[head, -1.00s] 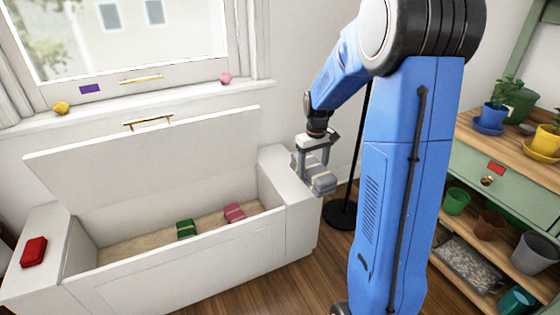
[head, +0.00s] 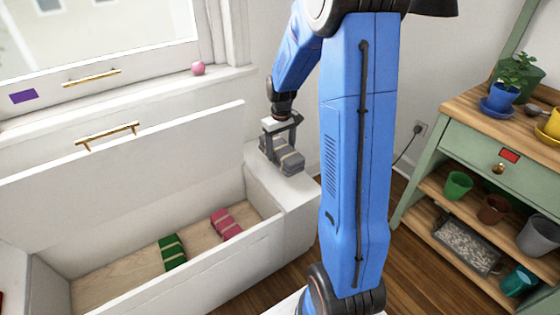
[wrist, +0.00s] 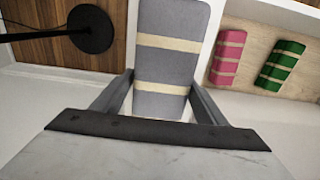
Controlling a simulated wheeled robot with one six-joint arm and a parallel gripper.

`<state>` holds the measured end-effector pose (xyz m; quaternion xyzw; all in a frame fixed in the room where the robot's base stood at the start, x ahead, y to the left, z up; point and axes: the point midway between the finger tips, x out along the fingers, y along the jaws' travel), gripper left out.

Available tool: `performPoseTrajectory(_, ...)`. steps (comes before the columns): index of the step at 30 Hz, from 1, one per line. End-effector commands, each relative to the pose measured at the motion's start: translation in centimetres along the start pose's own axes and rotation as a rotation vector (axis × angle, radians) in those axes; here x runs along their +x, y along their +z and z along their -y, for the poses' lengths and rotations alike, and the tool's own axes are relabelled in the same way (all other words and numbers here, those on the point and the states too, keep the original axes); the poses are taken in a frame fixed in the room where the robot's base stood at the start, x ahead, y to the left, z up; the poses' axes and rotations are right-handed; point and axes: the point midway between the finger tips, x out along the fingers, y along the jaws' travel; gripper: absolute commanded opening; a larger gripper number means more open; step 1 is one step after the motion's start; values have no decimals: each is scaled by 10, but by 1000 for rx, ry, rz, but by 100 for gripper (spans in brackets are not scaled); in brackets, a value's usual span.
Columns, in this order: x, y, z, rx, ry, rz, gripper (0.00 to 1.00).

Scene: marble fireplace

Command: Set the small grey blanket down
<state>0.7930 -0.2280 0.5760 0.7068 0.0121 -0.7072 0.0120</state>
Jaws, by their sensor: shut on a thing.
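The small grey blanket (head: 284,155) is a folded grey bundle with cream bands. My gripper (head: 282,140) is shut on it from above, over the white end ledge of the window bench (head: 285,190). In the wrist view the blanket (wrist: 170,65) lies between the two fingers (wrist: 160,95). Whether its underside touches the ledge is hard to tell.
The bench's lid (head: 120,165) stands open. Inside lie a green bundle (head: 173,252) and a pink bundle (head: 226,224). A pink ball (head: 198,69) sits on the windowsill. A green shelf unit (head: 470,150) with pots stands at the right.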

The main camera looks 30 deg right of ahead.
Motion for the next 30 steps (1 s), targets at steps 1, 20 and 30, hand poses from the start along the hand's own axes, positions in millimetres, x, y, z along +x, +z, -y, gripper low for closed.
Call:
performPoseTrajectory(1,6,0,0,0,-1,2,40)
performPoseTrajectory(20,52,0,0,0,0,-1,40)
performPoseTrajectory(30,54,0,0,0,0,-1,85)
